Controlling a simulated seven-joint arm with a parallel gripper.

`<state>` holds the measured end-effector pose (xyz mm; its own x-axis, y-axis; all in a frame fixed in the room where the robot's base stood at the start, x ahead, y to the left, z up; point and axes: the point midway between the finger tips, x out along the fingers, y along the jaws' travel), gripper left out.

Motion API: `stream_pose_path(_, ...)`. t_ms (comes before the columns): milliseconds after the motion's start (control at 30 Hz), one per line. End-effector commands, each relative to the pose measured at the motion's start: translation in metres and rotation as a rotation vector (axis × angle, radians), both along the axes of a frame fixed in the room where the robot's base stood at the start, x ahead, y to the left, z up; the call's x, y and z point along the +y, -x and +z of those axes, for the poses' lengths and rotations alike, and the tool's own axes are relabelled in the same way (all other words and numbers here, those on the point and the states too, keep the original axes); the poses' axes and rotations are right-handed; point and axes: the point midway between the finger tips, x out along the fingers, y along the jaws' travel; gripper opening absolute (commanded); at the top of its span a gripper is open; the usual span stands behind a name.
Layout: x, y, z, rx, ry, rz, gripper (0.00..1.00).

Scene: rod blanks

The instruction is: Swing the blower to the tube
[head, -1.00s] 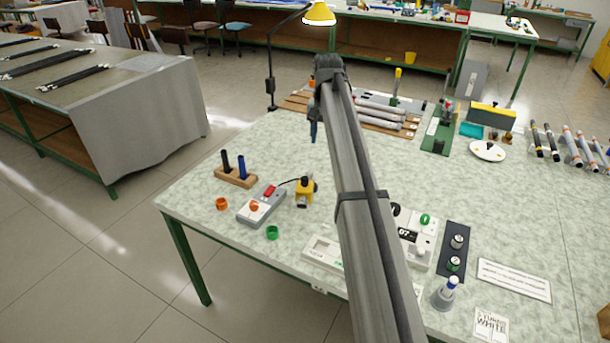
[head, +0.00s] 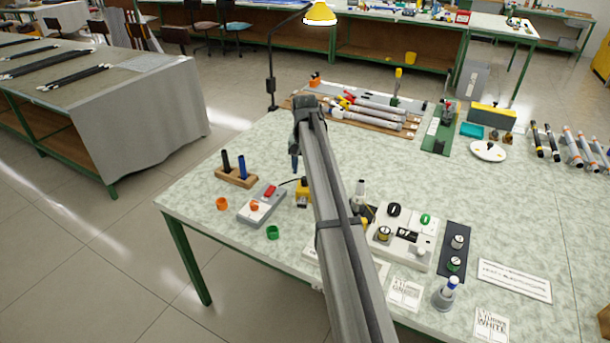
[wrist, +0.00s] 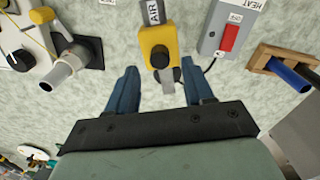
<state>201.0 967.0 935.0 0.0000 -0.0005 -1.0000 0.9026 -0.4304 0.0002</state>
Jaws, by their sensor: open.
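A yellow unit with a grey nozzle and an AIR label, which looks like the blower (wrist: 159,42), stands at the top middle of the wrist view. In the head view the blower (head: 303,188) is partly hidden by my arm. My gripper (wrist: 160,88) is open, its blue fingers either side of the blower's grey nozzle end, with gaps on both sides. In the head view one finger of my gripper (head: 295,163) shows just above the blower. A grey tube-like piece (wrist: 65,70) on a black mount lies left in the wrist view. I cannot tell if it is the task's tube.
A grey HEAT box (head: 262,205) with a red switch stands left of the blower, and a wooden block (head: 237,180) holds dark and blue rods. A white dial panel (head: 405,240) is to the right.

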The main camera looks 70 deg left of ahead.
Motion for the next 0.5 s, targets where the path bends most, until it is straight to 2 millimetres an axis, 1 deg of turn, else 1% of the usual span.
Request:
stream_pose_path(33, -0.001, 0.0, -0.008, 0.0, 0.001, 0.0, 0.52)
stream_pose_path(200, 0.0, 0.0, -0.024, 0.0, 0.0, 0.0, 0.52)
stream_pose_path(333, 0.0, 0.0, -0.03, 0.0, 0.0, 0.0, 0.52)
stream_pose_path(500, 0.0, 0.0, -0.032, 0.0, 0.0, 0.0, 0.52)
